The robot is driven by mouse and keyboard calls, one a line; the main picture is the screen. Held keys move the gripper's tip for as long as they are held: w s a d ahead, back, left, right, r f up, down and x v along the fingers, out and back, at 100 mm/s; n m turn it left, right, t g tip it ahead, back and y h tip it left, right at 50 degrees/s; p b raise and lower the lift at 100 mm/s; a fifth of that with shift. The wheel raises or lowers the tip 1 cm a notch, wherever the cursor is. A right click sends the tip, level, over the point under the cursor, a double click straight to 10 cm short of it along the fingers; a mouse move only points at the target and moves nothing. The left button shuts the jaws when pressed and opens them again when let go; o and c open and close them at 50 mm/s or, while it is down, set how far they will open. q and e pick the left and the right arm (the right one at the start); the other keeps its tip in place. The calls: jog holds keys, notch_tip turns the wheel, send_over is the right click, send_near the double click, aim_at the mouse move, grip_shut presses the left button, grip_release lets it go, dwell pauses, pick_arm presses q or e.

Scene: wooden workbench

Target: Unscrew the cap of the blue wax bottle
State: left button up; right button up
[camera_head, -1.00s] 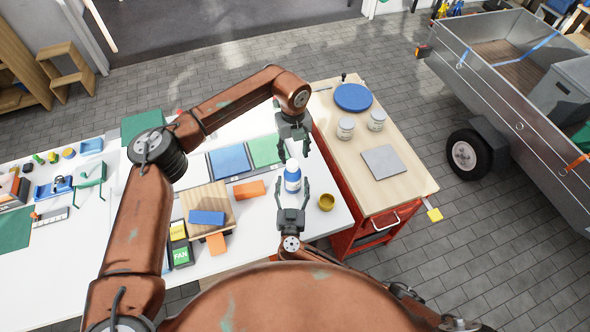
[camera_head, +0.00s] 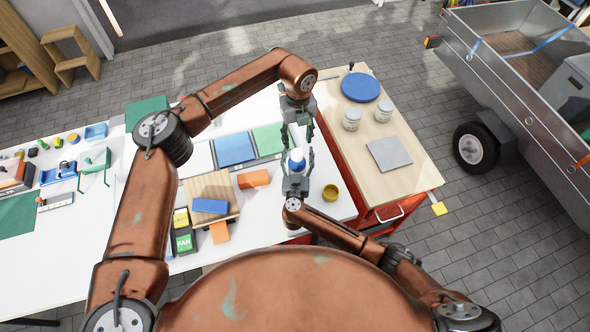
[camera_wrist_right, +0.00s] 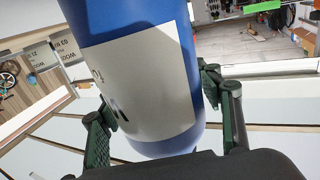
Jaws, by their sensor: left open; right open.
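The blue wax bottle (camera_head: 297,165) stands upright near the right end of the white table. Its pale top (camera_head: 296,153) shows in the head view. In the right wrist view the blue bottle (camera_wrist_right: 188,55) with its white label (camera_wrist_right: 150,95) fills the middle. My right gripper (camera_head: 298,160) is open with its fingers on either side of the bottle body; I cannot tell whether they touch it. Its fingers also flank the bottle in the wrist view (camera_wrist_right: 160,110). My left gripper (camera_head: 298,138) is open, pointing down just above and behind the bottle's top. The exact gap there is unclear.
A red cart with cans (camera_head: 351,119) adjoins the right side.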

jog(key=shift+c, duration=0.4)
grip_shut()
dwell(0.4)
dwell(0.5)
